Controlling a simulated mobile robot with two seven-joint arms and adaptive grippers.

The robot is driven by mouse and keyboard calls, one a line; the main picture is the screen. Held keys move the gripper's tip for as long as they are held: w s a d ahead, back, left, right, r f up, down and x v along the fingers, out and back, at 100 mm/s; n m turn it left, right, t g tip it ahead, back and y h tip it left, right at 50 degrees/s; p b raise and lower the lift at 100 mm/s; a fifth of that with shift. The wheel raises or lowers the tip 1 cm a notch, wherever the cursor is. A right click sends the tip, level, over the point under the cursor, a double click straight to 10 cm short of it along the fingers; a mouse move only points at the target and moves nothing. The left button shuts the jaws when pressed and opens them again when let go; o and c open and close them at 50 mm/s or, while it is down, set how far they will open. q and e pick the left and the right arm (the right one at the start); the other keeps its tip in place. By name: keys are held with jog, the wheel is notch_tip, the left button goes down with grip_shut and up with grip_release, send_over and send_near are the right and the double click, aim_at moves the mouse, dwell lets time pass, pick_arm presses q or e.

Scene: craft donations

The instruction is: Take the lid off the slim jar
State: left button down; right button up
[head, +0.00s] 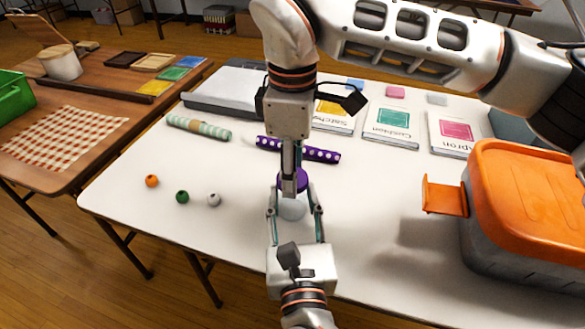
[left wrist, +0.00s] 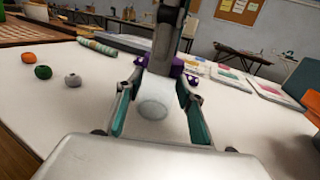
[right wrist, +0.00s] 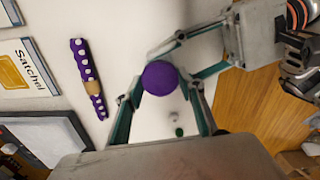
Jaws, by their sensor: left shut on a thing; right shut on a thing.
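The slim jar (head: 291,209) is pale and stands upright near the front middle of the white table, with a round purple lid (head: 303,180) at its top. My left gripper (head: 294,212) comes from the front and is shut around the jar's body; the jar (left wrist: 153,108) fills the space between its fingers in the left wrist view. My right gripper (head: 293,184) points down from above and is shut on the lid; the lid (right wrist: 160,77) sits between its fingertips in the right wrist view. The fingers partly hide the lid, and I see no clear gap between lid and jar.
An orange-lidded bin (head: 530,190) stands at right. A purple dotted roll (head: 322,155) lies just behind the jar, a striped roll (head: 198,128) farther left. Three beads, one orange (head: 152,181), lie at left. Pattern cards (head: 391,125) lie behind. The table's front edge is close.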

jog(key=n, duration=0.9)
jog(key=shift+r+n, duration=0.1)
jog(key=shift+n, duration=0.2)
jog(key=n, duration=0.3)
jog(key=shift+n, duration=0.4)
jog(key=n, duration=0.5)
jog(key=shift+n, duration=0.3)
jog(key=n, duration=1.2)
jog(key=shift+n, duration=0.3)
jog(key=n, duration=0.3)
jog(key=shift+n, duration=0.3)
jog(key=n, duration=0.3)
jog(key=shift+n, duration=0.3)
jog(key=n, duration=1.3)
jog(key=shift+r, duration=0.35)
